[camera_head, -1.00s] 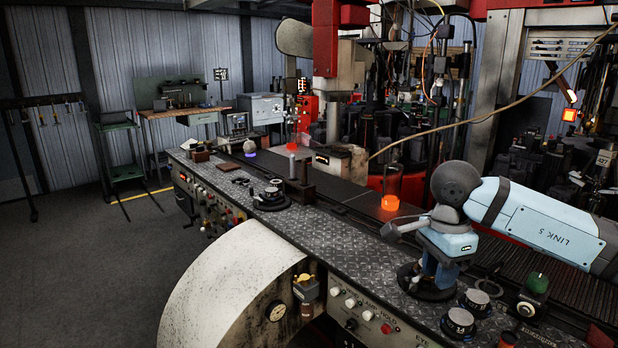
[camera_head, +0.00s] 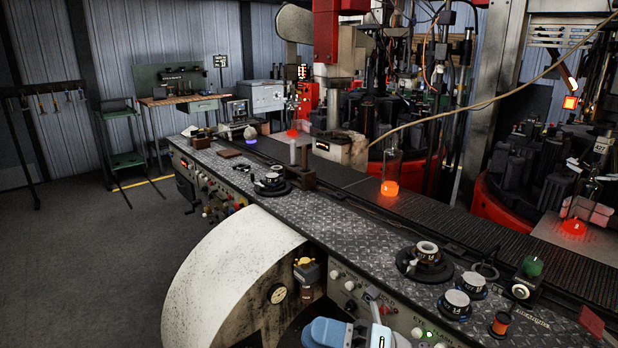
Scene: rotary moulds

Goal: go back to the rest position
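My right gripper (camera_head: 380,338) shows only in part at the bottom edge, low in front of the control panel. Pale blue parts of my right arm lie beside it. Its fingertips are cut off or hidden, so its opening and any held thing cannot be made out. My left gripper is out of view. A round black holder (camera_head: 424,268) stands on the tread-plate bench top (camera_head: 350,232), with a pale-topped ring piece (camera_head: 427,249) on it. The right gripper is well below and apart from it.
A glowing bottle (camera_head: 390,180) stands on the dark conveyor (camera_head: 460,220). A large pale curved housing (camera_head: 225,285) bulges from the bench front. Open floor lies at left.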

